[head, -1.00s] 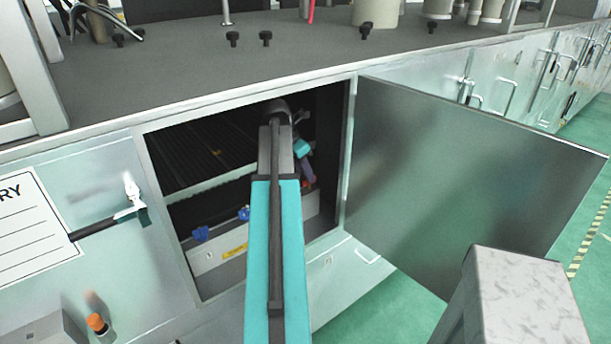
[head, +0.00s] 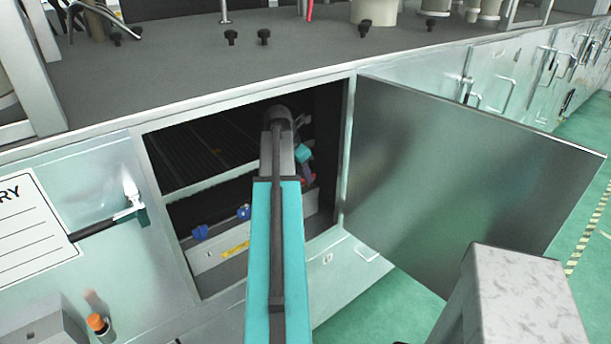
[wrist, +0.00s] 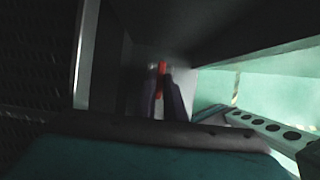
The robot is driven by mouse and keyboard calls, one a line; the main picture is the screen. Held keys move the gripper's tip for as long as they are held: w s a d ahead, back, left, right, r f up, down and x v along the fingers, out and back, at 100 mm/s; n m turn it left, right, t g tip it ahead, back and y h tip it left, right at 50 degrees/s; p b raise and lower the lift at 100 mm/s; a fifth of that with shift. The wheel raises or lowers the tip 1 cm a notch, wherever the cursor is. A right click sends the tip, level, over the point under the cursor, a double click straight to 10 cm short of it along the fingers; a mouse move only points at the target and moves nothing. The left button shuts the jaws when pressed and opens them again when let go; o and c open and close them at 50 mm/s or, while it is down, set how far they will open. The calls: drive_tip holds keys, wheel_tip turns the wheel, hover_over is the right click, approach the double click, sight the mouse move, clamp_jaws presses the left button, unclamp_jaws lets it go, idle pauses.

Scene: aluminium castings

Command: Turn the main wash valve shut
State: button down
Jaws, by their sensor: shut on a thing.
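A red-orange valve handle (wrist: 161,78) shows between the two dark fingers of my gripper (wrist: 163,92) in the wrist view. The fingers are shut on it, and they cover much of it. In the head view, a small red part (head: 311,178) shows at my gripper (head: 307,172), inside the open cabinet at its right side. My arm hides part of the cabinet there. The handle's exact angle and any writing by it cannot be made out.
Two blue handles, one at the left (head: 200,232) and one nearer my arm (head: 244,212), sit above a yellow label (head: 236,248) on a pale panel. The cabinet door (head: 450,180) stands open to the right. The cabinet frame (head: 346,150) is close to my arm.

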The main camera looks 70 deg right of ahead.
drive_tip(key=shift+w+d, duration=0.1)
drive_tip(key=shift+r+m+p, duration=0.1)
drive_tip(key=shift+m+p, duration=0.3)
drive_tip(key=m+g+y+p, duration=0.1)
drive_tip(key=m, duration=0.1)
drive_tip(key=shift+w+d+m+p, duration=0.1)
drive_tip(key=shift+d+m+p, duration=0.05)
drive_tip(key=shift+m+p, duration=0.2)
drive_tip(key=m, duration=0.1)
drive_tip(key=m+y+p, duration=0.1)
drive_tip(key=m, duration=0.1)
drive_tip(key=m+g+p, duration=0.1)
drive_tip(key=m, duration=0.1)
drive_tip(key=shift+w+d+y, duration=0.1)
drive_tip(key=shift+d+y, duration=0.15)
drive_tip(key=shift+y, duration=0.15)
drive_tip(key=m+y+p, duration=0.1)
drive_tip(key=m+y, duration=0.1)
drive_tip(key=m, duration=0.3)
drive_tip(key=shift+d+m, duration=0.15)
drive_tip(key=shift+m, duration=0.1)
drive_tip(key=shift+m+t+y+p, duration=0.4)
drive_tip(key=shift+m+y, duration=0.4)
drive_tip(key=shift+m, duration=1.2)
drive_tip(key=c, duration=1.8)
unclamp_jaws()
drive_tip(key=shift+c, duration=0.2)
